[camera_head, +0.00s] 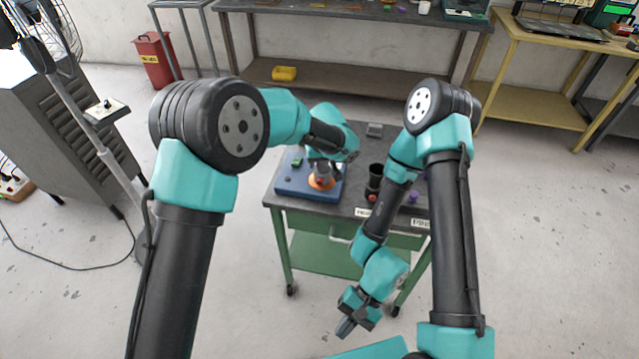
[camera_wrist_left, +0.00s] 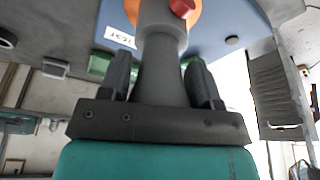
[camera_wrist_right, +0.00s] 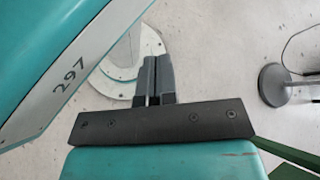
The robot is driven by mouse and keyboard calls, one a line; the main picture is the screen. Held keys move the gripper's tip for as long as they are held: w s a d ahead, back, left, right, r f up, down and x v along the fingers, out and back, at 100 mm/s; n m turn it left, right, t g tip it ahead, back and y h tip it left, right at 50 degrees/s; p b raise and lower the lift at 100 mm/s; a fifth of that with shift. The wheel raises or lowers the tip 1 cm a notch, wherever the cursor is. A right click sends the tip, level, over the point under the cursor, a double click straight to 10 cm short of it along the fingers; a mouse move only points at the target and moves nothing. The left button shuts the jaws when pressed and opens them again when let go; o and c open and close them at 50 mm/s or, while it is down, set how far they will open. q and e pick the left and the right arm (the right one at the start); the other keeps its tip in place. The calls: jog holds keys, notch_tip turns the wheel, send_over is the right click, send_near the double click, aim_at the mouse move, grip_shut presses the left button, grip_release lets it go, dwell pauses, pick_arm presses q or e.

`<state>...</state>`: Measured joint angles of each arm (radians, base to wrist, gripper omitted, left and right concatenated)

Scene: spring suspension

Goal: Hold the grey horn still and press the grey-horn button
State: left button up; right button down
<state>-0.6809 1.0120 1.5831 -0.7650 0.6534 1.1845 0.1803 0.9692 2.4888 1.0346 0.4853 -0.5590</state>
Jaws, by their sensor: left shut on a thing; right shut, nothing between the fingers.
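The grey horn (camera_wrist_left: 163,55) stands between the fingers of my left gripper (camera_wrist_left: 160,85), which is shut on its tapered body. A red part (camera_wrist_left: 182,7) shows on the horn near the top edge of that view, with an orange ring (camera_wrist_left: 203,12) around its far end. In the head view the orange ring (camera_head: 321,184) is on a blue base (camera_head: 296,184), and my left gripper (camera_head: 324,164) is above it, partly hiding the horn. A green block (camera_head: 297,161) sits on the base; I cannot tell whether it is the button. My right gripper (camera_head: 346,328) is shut and empty, low in front of the table.
The base stands on a dark-topped green table (camera_head: 350,210). A black cup-like part (camera_head: 375,177) with a red piece and a purple piece (camera_head: 413,197) stand to the right. My right arm passes over the table's right side. A pole stand and grey cabinet (camera_head: 50,130) are at left.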

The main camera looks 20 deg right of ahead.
aim_at(320, 182)
jog(key=w+a+r+m+t+y, duration=0.65)
jog(key=w+a+m+t, duration=0.2)
jog(key=w, duration=0.25)
jog(key=w+d+r+m+t+h, duration=0.1)
jog(key=w+d+m+t+h, duration=0.2)
jog(key=w+t+h, duration=0.2)
jog(key=w+d+r+m+t+h, duration=0.1)
jog(key=w+d+m+t+h, duration=0.2)
jog(key=w+t, duration=0.6)
jog(key=w+d+h, duration=0.1)
jog(key=w+h, duration=0.1)
jog(key=w, duration=0.1)
jog(key=shift+h, duration=0.35)
jog(key=shift+w+d+m, duration=0.1)
jog(key=shift+m, duration=0.15)
jog(key=shift+w+d+r, duration=0.1)
jog(key=shift+w+d, duration=0.55)
jog(key=shift+w, duration=0.6)
jog(key=shift+w+d+f, duration=0.1)
jog(key=shift+w+d, duration=0.55)
jog(key=shift+w, duration=0.6)
jog(key=shift+w+d+r, duration=0.1)
jog(key=shift+w+d, duration=0.55)
jog(key=shift+w, duration=0.6)
jog(key=shift+w+d, duration=0.1)
jog(key=shift+w, duration=0.1)
jog(key=shift+w+d, duration=0.1)
jog(key=shift+w, duration=0.1)
